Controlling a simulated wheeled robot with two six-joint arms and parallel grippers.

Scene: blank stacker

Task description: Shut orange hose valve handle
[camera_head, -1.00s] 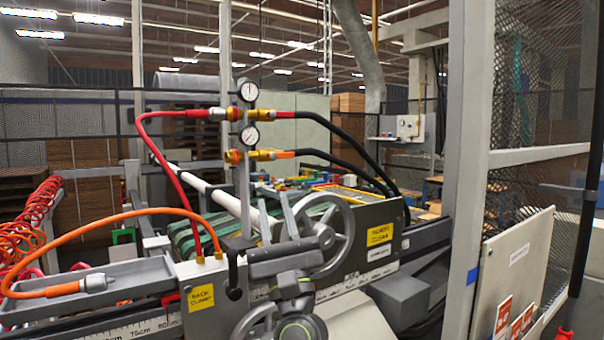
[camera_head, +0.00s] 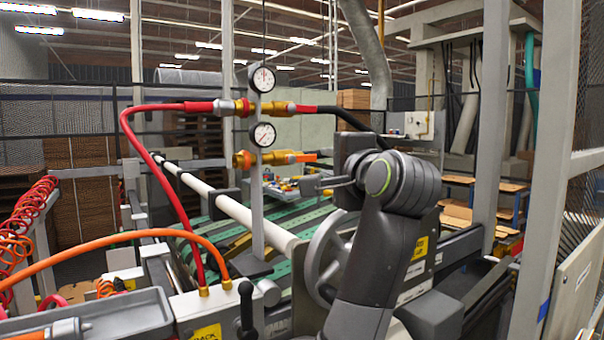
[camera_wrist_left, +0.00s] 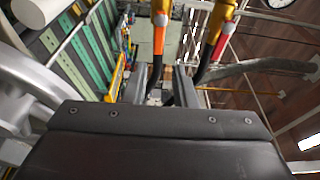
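The orange valve handle (camera_head: 298,157) lies level along its brass valve (camera_head: 243,159), on the lower branch of the grey post under a gauge. It also shows at the top of the left wrist view (camera_wrist_left: 159,40), ahead of the gap between my fingertips. My left gripper (camera_head: 318,184) is just right of and slightly below the handle in the head view. Its two fingers (camera_wrist_left: 160,85) are spread with nothing gripped; a black hose shows beyond them. Whether a finger touches the handle cannot be told. My right gripper is not in view.
A similar upper valve with a red handle (camera_head: 281,108) sits above, also in the wrist view (camera_wrist_left: 221,45). Two gauges (camera_head: 263,134) are on the post. A red hose (camera_head: 140,150), an orange hose (camera_head: 110,238) and a grey handwheel (camera_head: 318,262) are close by.

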